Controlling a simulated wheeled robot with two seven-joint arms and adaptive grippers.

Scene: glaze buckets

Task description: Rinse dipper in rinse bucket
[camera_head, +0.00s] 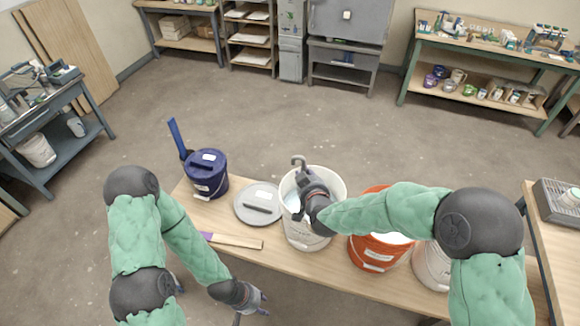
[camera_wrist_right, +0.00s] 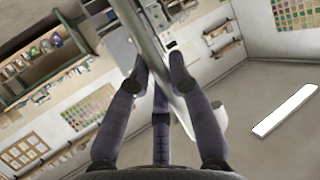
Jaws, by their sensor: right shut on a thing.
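A dipper with a grey hooked handle (camera_head: 298,161) is in my right gripper (camera_head: 302,190), above the mouth of a white bucket (camera_head: 305,233) that looks like the rinse bucket. Pale liquid shows inside at the left. My right gripper and forearm cover much of the opening, so the dipper's lower end is hidden in the head view. In the right wrist view the grey handle (camera_wrist_right: 138,28) runs between the fingers, which are shut on it. My left gripper (camera_head: 256,304) is empty, fingers apart, in front of the table's near edge.
On the wooden table (camera_head: 225,215) stand a dark blue bucket (camera_head: 208,178), a grey lid (camera_head: 250,212), a wooden stick with a purple end (camera_head: 236,241), an orange bucket (camera_head: 370,252) and another white bucket (camera_head: 430,268). My right forearm passes over the orange bucket.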

